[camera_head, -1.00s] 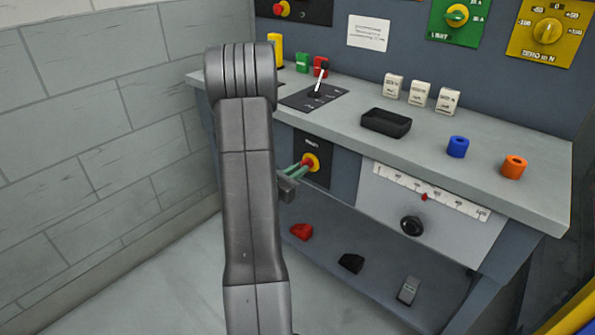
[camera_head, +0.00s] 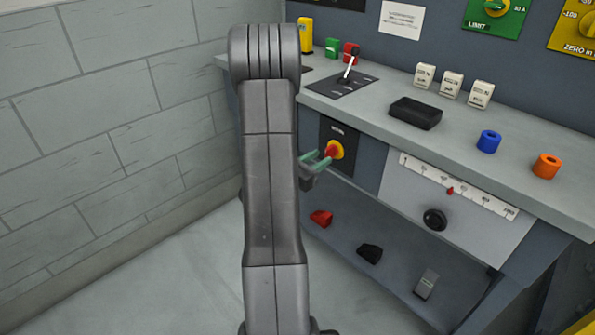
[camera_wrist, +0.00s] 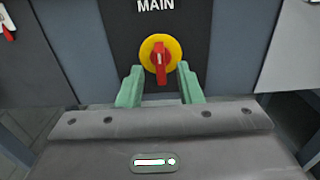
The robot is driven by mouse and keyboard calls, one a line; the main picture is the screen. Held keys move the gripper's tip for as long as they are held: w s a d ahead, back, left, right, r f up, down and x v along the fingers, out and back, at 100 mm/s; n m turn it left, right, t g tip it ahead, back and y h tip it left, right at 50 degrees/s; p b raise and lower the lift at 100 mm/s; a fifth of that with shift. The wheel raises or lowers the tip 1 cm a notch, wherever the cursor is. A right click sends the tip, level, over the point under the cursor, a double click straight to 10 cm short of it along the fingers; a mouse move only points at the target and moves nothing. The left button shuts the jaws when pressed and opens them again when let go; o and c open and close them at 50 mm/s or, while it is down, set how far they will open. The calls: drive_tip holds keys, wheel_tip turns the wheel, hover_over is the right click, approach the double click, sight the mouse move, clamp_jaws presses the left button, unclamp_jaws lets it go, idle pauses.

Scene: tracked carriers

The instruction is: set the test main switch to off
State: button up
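The main switch is a red knob on a yellow disc (camera_wrist: 174,50), on a dark panel (camera_wrist: 195,25) lettered MAIN. In the wrist view its red handle (camera_wrist: 160,62) stands about upright with a pale mark on it. In the head view the switch (camera_head: 337,148) is on the bench front below the worktop. My gripper (camera_wrist: 160,84) is open, with its green fingers apart, one to each side and slightly below the knob. Nothing shows between the fingertips except the knob beyond; contact cannot be told. In the head view my gripper (camera_head: 322,160) is just left of the switch.
A scale panel (camera_head: 455,205) with a black knob (camera_head: 435,219) is to the right. A lower shelf (camera_head: 390,275) holds small parts.

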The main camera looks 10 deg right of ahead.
drive_tip(key=v, duration=1.2)
drive_tip(key=shift+p, duration=0.45)
drive_tip(key=shift+d, duration=0.1)
drive_tip(key=b+x, duration=0.1)
drive_tip(key=x, duration=1.2)
drive_tip(key=shift+w+d, duration=0.25)
